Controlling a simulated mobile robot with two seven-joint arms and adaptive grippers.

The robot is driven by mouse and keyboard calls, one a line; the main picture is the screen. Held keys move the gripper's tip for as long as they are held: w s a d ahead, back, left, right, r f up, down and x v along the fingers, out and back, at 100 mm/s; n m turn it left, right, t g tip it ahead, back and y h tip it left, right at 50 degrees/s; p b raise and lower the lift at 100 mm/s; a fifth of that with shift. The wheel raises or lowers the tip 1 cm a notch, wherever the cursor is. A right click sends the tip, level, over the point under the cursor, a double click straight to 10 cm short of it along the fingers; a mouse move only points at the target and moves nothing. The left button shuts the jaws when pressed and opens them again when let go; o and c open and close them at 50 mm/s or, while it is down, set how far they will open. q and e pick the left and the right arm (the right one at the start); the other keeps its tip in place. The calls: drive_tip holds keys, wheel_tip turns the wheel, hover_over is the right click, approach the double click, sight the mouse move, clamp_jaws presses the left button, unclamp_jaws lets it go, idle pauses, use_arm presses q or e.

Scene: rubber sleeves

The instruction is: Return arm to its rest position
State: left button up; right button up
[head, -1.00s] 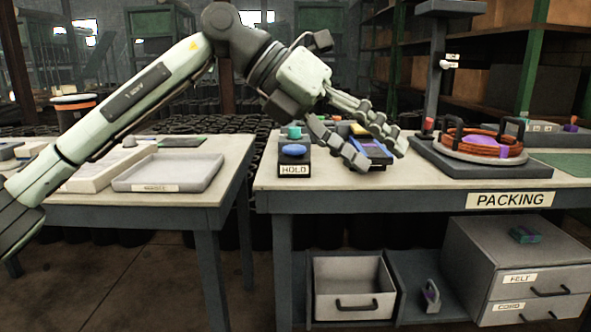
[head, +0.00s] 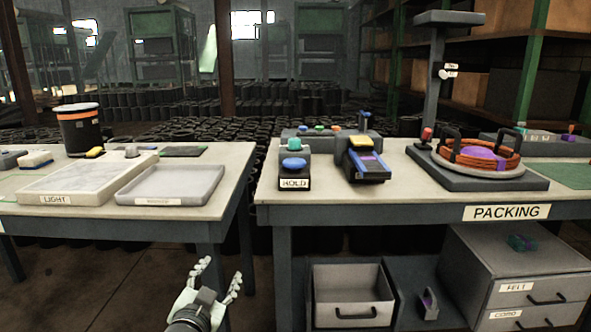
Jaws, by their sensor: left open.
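My left gripper (head: 219,276) shows at the bottom of the head view, left of the middle. Its fingers point up and are spread apart, with nothing between them. It is in front of the tables and below the level of their tops, near the gap between the left table (head: 230,172) and the packing table (head: 400,211). It appears apart from both. Only the gripper and a dark wrist part of the left arm show; the rest of that arm is out of the picture. My right gripper is not in view.
The packing table carries a HOLD button box (head: 294,172), a yellow, blue and purple device (head: 366,162) and a coiled orange cord (head: 478,152). Below are an open drawer (head: 352,305) and a drawer cabinet (head: 540,275). A shallow tray (head: 170,186) lies on the left table.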

use_arm(q)
drive_tip(key=s+a+f+n+g+y, duration=0.1)
drive_tip(key=s+a+f+n+g, duration=0.15)
drive_tip(key=s+f, duration=0.45)
drive_tip(key=s+a+f+n+g+y, duration=0.1)
drive_tip(key=s+a+f+g, duration=0.35)
drive_tip(key=f, duration=0.45)
drive_tip(key=s+a+f+g, duration=0.1)
drive_tip(key=s+f+g, duration=0.1)
drive_tip(key=s, duration=0.5)
drive_tip(key=s+a+f+g+p, duration=0.1)
drive_tip(key=s+f+g, duration=0.1)
drive_tip(key=s+f, duration=0.3)
drive_tip(key=s+a+f+n+g, duration=0.1)
drive_tip(key=s+f, duration=0.3)
drive_tip(key=s, duration=0.5)
drive_tip(key=shift+s+a+f+g, duration=0.15)
drive_tip(key=shift+a+f+g, duration=0.05)
drive_tip(key=shift+g, duration=0.5)
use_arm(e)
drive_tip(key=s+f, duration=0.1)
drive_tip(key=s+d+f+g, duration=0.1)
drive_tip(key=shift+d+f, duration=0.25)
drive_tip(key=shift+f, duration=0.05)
